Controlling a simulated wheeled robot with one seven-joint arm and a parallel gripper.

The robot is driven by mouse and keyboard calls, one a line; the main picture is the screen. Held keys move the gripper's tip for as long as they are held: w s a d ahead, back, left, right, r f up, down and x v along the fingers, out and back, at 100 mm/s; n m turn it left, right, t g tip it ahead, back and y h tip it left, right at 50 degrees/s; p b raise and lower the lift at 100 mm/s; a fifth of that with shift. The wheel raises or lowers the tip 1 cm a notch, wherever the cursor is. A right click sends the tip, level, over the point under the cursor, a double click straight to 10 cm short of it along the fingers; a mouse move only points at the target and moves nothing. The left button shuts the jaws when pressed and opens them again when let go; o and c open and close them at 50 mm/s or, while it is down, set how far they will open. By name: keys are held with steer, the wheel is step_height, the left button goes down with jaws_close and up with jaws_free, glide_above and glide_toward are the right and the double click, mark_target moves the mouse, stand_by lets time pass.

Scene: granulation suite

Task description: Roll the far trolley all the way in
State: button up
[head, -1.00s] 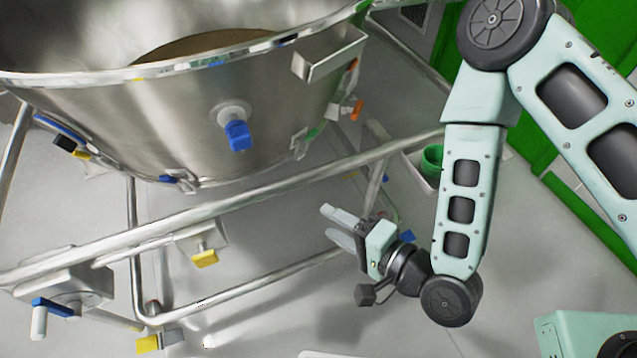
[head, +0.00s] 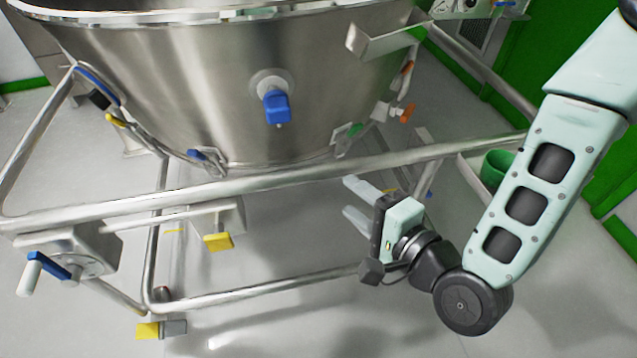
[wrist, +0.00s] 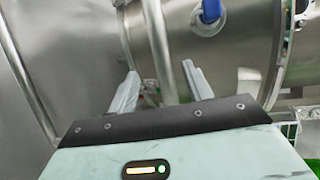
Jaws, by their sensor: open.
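A trolley with a large steel bowl (head: 200,90) on a tubular frame fills the left and middle of the head view. Its long front rail (head: 270,182) runs across below the bowl. The bowl and its blue knob also show in the wrist view (wrist: 235,50). My gripper (head: 355,203) is open and empty, just below the front rail in the head view. In the wrist view, a steel tube (wrist: 158,50) passes between the two spread fingers in the picture. I cannot tell whether it lies between them in depth. No other trolley is clearly in view.
Yellow caster pedals (head: 218,242) and a white-handled crank with a blue lever (head: 50,265) are at the frame's lower left. A green cup (head: 495,168) in a pale tray is at right. Green wall panels (head: 530,60) stand behind. Grey floor shows below the frame.

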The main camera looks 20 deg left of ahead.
mark_target(325, 177)
steer(key=b+x, duration=0.4)
steer(key=x, duration=0.6)
steer(key=shift+w+a+f, duration=0.15)
steer(key=shift+a, duration=0.2)
